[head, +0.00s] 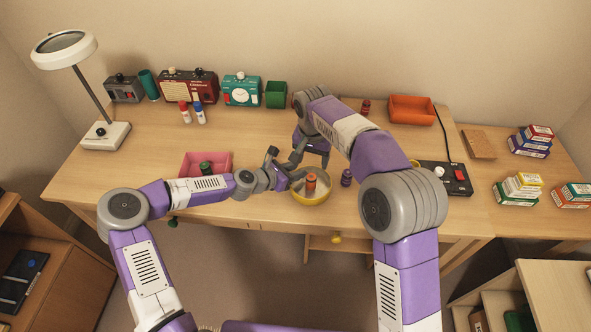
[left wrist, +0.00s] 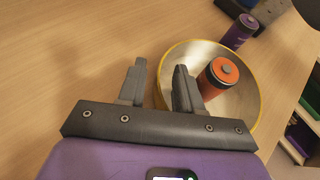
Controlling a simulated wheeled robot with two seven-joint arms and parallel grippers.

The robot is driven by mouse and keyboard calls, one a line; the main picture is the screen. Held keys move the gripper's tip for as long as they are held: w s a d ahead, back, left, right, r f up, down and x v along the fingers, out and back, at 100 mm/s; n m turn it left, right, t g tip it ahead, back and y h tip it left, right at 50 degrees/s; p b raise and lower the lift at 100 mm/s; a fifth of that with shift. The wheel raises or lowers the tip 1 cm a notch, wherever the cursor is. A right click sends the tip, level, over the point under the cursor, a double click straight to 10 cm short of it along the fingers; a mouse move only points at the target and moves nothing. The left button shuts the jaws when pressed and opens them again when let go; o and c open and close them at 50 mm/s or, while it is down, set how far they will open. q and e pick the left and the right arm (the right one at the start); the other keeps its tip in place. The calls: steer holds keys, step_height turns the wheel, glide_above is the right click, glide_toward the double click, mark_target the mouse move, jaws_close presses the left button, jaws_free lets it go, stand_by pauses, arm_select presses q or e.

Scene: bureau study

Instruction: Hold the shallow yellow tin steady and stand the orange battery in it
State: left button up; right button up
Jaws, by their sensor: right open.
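The shallow yellow tin (head: 296,197) stands near the front edge of the desk. It also shows in the left wrist view (left wrist: 247,122), with a bright metal inside. The orange battery (head: 311,183) stands upright inside it, and its grey top shows in the left wrist view (left wrist: 223,78). My left gripper (left wrist: 158,88) is open, with one finger outside the tin's near wall and the other inside; a gap shows between fingers and rim. My right gripper (head: 311,158) is open and empty, behind and above the tin, apart from the battery.
A purple battery (head: 346,178) stands just right of the tin. A pink tray (head: 190,160) holding a green battery is to the left. A black switch box (head: 455,180) is to the right. Radios and an orange bin (head: 411,110) line the back.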

arm_select(q)
steer(key=shift+r, duration=0.2)
steer(key=shift+s+a+r, duration=0.2)
steer(key=shift+a, duration=0.05)
steer(key=v, duration=1.1)
steer(key=shift+s, duration=0.15)
steer(key=shift+f, duration=0.1)
